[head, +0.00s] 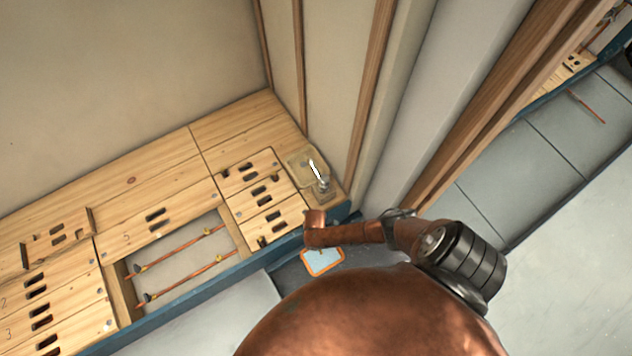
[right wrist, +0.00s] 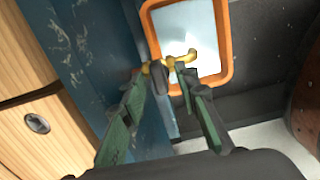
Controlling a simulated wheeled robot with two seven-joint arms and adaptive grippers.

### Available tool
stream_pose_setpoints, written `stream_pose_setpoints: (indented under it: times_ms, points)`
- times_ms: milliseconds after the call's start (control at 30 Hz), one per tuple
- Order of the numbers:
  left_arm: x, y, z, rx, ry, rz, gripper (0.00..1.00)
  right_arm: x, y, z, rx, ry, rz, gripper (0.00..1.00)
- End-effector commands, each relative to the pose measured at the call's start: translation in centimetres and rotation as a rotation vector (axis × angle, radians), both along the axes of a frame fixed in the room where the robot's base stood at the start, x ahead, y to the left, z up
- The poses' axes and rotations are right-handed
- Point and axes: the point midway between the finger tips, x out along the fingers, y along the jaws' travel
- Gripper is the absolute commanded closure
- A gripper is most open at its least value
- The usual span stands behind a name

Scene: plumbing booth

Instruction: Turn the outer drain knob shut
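A small brass drain tap (right wrist: 178,61) with a dark knob (right wrist: 160,78) shows in the right wrist view, in front of an orange-rimmed pale panel. My right gripper (right wrist: 163,84) has its two green-sided fingers spread, one on each side of the dark knob. Gaps show between knob and fingers, so it looks open; contact is not clear. In the head view I cannot make out this knob or the right gripper; copper-coloured bodies cover much of the lower middle. My left gripper is in neither view.
The orange-rimmed panel (head: 338,270) lies beside the blue beam (head: 192,292). Wooden panels (head: 165,165) with dark slots lie left of it. Copper pipes (head: 178,253) with brass fittings run in an opening. A large copper-coloured round body (head: 365,315) fills the bottom.

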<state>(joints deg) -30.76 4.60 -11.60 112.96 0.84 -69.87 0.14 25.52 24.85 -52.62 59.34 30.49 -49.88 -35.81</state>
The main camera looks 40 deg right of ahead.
Motion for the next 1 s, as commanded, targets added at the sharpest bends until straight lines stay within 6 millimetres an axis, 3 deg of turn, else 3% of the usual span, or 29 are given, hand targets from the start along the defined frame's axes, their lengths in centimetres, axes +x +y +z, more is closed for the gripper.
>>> stream_pose_setpoints:
  times_ms: [600,1000]
  points:
    - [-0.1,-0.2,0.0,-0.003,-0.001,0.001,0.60,0.0,-0.1,6.6,-0.001,-0.002,0.000,0.70]
    - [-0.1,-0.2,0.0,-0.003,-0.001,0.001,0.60,-0.1,-0.1,7.8,-0.003,0.001,-0.001,0.70]
